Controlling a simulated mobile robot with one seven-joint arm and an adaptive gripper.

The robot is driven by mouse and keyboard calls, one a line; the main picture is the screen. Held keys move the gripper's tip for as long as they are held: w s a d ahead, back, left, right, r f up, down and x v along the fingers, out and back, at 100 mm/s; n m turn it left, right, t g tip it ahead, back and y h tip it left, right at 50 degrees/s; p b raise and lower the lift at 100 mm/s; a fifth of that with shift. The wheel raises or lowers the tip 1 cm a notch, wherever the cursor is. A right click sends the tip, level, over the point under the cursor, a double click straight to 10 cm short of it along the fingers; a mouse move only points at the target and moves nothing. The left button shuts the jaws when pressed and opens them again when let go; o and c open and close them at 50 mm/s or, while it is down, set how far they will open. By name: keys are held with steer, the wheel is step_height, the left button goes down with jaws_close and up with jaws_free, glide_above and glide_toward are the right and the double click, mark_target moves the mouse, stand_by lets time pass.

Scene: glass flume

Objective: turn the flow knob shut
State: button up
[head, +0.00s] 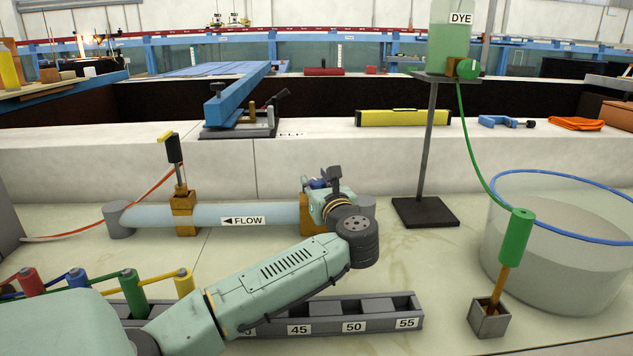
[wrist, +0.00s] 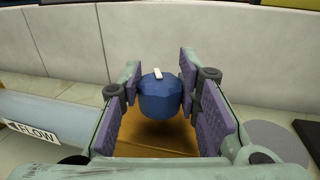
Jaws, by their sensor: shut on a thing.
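The flow knob is a blue, many-sided knob (wrist: 160,98) with a short white mark on top. It sits over an orange-brown block (wrist: 150,141) on the pale pipe (head: 205,214) labelled FLOW. The white mark points nearly straight away from the camera, tilted slightly left.
A black stand (head: 427,213) holds the DYE bottle (head: 452,42) to the right. A clear tub (head: 560,250) and a green-handled tool (head: 515,235) stand further right. A grey slotted rack (head: 375,312) lies in front. A pale wall (head: 400,165) runs behind the pipe.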

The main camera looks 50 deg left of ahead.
mark_target(316, 181)
steer(key=m+t+h, duration=0.1)
steer(key=t, duration=0.1)
steer(key=m+t+h+p, duration=0.1)
steer(key=m+t, duration=0.1)
steer(key=shift+s+a+r+h, duration=0.1)
steer(key=shift+s+h, duration=0.05)
steer(key=shift+h, duration=0.15)
steer(key=shift+m+t+h+p, duration=0.45)
steer(key=shift+m+t+h, duration=0.45)
steer(key=shift+t+h, duration=0.1)
steer(key=shift+o, duration=0.2)
steer(key=shift+c, duration=0.2)
steer(key=o, duration=1.2)
step_height(316, 181, up, 10)
steer(key=shift+f, duration=0.1)
